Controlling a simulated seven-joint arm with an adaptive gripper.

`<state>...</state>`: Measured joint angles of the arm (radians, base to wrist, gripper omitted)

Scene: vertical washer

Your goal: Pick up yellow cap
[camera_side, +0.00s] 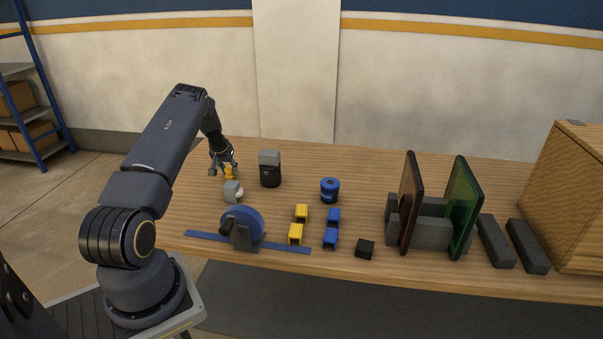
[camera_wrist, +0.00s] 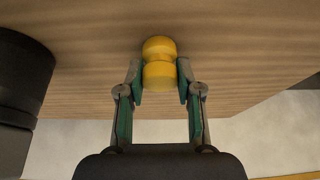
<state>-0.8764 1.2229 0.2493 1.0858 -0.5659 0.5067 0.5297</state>
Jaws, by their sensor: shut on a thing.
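The yellow cap (camera_wrist: 159,62) is a rounded, waisted piece between my fingertips in the wrist view. My gripper (camera_wrist: 160,82) is shut on it, with one green-lined finger on each side. In the side view the yellow cap (camera_side: 230,171) shows small at my gripper (camera_side: 226,170), near the table's far left part. I cannot tell for sure whether the cap touches the table.
A black can with a grey lid (camera_side: 270,170) stands just right of my gripper. A grey-white piece (camera_side: 233,191) sits in front. Upright panels (camera_side: 463,205) are at right.

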